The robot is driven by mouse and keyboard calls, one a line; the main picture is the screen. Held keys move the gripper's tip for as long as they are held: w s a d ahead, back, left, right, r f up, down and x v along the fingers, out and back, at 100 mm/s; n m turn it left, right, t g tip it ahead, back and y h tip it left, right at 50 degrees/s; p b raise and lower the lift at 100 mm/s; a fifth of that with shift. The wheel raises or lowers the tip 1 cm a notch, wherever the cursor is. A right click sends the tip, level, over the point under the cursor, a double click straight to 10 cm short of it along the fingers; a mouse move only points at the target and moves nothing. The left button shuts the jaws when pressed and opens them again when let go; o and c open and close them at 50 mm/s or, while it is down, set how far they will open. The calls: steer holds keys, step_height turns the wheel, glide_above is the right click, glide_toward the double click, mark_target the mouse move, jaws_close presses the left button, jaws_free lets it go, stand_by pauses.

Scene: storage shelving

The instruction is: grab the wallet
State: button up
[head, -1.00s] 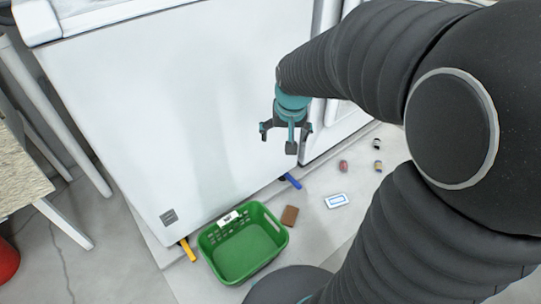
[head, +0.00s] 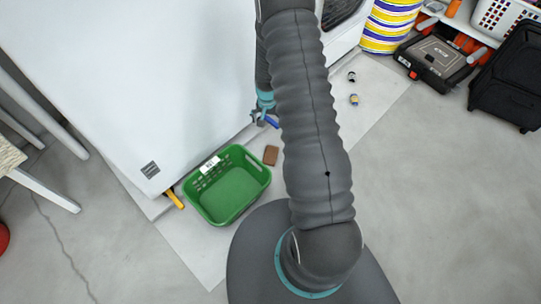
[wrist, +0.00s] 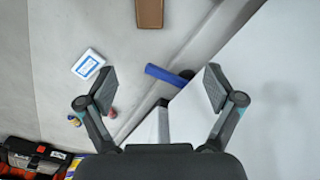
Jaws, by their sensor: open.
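The wallet is most likely the small flat brown thing (head: 271,155) lying on the floor mat just right of the green basket. In the wrist view it shows at the top edge (wrist: 150,13), partly cut off by the frame. My gripper (wrist: 155,88) is open and empty, its fingers spread above the floor. In the head view my gripper (head: 265,118) is mostly hidden behind my arm, beside the white appliance. It is up and to the left of the brown wallet there, apart from it.
A green basket (head: 253,187) stands left of the wallet. The white appliance (head: 130,70) rises behind. A blue-handled thing (wrist: 166,75) lies by its base under my gripper. A white-and-blue card-like box (wrist: 88,64) lies nearby. Small cans (head: 354,100) and a black toolbox (head: 438,62) are at right.

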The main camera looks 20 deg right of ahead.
glide_above(271, 153)
steer(key=shift+m, duration=0.3)
steer(key=f, duration=1.5)
steer(key=shift+w+f, duration=0.15)
steer(key=shift+w, duration=0.1)
steer(key=f, duration=0.4)
steer(key=shift+s, duration=0.4)
steer(key=shift+f, duration=0.55)
steer(key=c, duration=1.2)
